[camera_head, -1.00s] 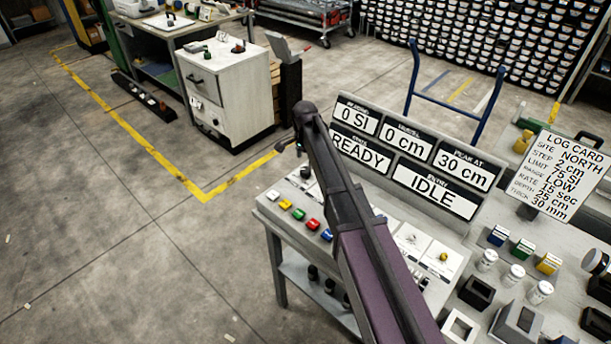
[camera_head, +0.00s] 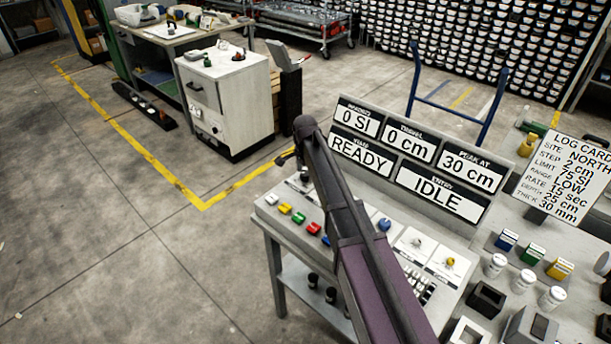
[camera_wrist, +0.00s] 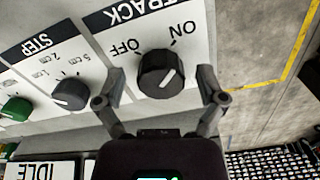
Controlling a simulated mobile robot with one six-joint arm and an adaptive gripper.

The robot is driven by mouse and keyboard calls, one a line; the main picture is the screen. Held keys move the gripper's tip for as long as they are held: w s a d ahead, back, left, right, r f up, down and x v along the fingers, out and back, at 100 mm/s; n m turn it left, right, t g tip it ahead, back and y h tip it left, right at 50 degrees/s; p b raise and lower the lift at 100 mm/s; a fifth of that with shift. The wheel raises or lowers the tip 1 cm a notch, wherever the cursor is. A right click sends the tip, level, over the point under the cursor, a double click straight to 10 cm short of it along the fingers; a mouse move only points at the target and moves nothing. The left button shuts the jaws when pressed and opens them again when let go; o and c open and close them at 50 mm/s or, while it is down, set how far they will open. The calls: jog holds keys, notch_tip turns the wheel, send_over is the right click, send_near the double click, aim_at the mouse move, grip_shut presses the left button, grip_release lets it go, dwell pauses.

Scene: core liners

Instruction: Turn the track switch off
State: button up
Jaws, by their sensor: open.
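The track switch (camera_wrist: 157,80) is a round black knob with a white pointer line, on a white plate lettered TRACK, OFF and ON. The wrist view shows it upside down. The pointer slants toward the ON side. My gripper (camera_wrist: 161,84) is open, with one finger on each side of the knob and visible gaps between. In the head view, my gripper (camera_head: 287,158) is over the far left end of the console, and my arm hides part of the panel.
The STEP knob (camera_wrist: 70,94) and a green knob (camera_wrist: 15,109) sit beside the track plate. Coloured buttons (camera_head: 299,218) line the console's front. A display board (camera_head: 410,160) reading READY and IDLE stands behind the console, close to my arm. Open floor lies left.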

jog(key=c, duration=1.1)
jog(key=shift+d, duration=0.1)
jog(key=shift+c, duration=0.2)
